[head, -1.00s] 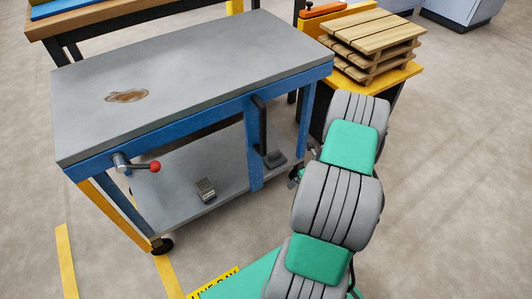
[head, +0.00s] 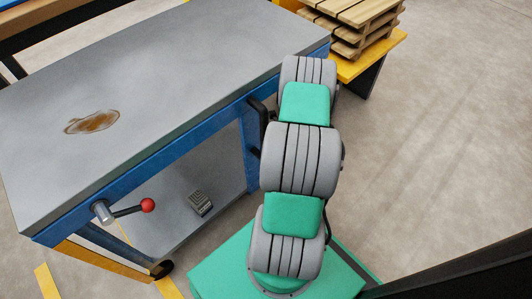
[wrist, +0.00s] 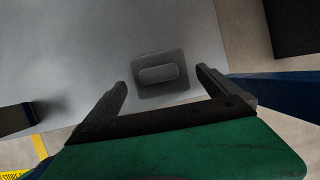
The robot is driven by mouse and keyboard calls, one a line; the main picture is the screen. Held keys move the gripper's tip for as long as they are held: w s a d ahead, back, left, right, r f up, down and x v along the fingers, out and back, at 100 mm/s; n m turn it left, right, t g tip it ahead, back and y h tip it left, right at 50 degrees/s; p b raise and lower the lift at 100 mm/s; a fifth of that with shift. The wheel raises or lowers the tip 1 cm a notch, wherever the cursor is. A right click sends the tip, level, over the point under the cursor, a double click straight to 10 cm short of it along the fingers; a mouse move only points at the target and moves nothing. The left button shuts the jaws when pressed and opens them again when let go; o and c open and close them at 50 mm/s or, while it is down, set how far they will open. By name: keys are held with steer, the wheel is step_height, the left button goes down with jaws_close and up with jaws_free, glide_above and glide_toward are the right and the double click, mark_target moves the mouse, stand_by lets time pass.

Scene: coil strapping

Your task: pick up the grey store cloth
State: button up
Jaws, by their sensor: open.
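In the wrist view a dark grey, roughly square pad with a lighter rounded ridge on top, which looks like the grey store cloth (wrist: 173,89), lies flat on a grey surface. My gripper (wrist: 162,79) is open, its two black fingers on either side of the ridge in the picture. Nothing is held between them. The pad appears beyond the fingertips; the exact gap cannot be told.
A blue-framed workbench (head: 215,50) has a brown stain (head: 92,122) on its top and a red-knobbed lever (head: 147,205) in front. A small grey block (head: 200,203) sits on its lower shelf. Stacked pallets (head: 350,22) stand behind my arm. Floor at right is open.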

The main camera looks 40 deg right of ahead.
steer(key=b+x, duration=0.1)
steer(key=x, duration=0.3)
steer(key=shift+w+f+b, duration=0.1)
steer(key=shift+w+b, duration=0.05)
steer(key=shift+b, duration=0.25)
steer(key=c, duration=1.1)
steer(key=shift+r+p, duration=0.45)
steer(key=shift+r, duration=0.2)
steer(key=p+v, duration=0.2)
steer(key=v, duration=0.1)
steer(key=shift+w+r, duration=0.1)
steer(key=shift+w, duration=0.1)
steer(key=s+p, duration=0.4)
steer(key=s, duration=1.3)
steer(key=shift+s+a+f+p, duration=0.2)
steer(key=shift+f+p, duration=0.05)
steer(key=shift+p, duration=0.05)
